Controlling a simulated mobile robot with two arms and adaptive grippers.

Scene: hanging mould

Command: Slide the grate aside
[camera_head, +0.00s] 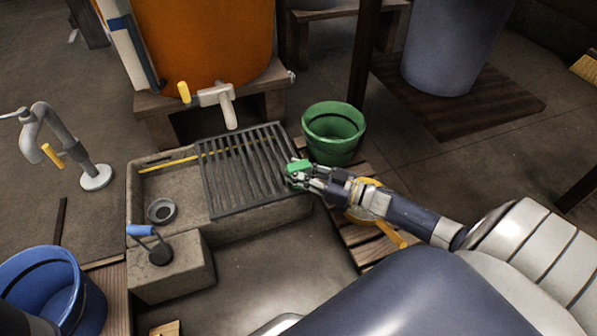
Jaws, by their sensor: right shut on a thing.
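The grate (243,174), dark with parallel bars, lies over the right part of a grey stone basin (178,207). The basin's left part is uncovered and shows a round drain (161,211). My right gripper (297,174) is at the grate's right edge, shut on a small green piece (299,167) that looks like the grate's handle. The fingers partly hide where it joins the grate. My left gripper is out of view.
A green bucket (334,131) stands just behind my right gripper. A tap (219,99) on an orange barrel (204,40) hangs over the grate's back edge. A stone block with a blue-handled plug (150,243) stands front left. A grey tap (67,150) stands left.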

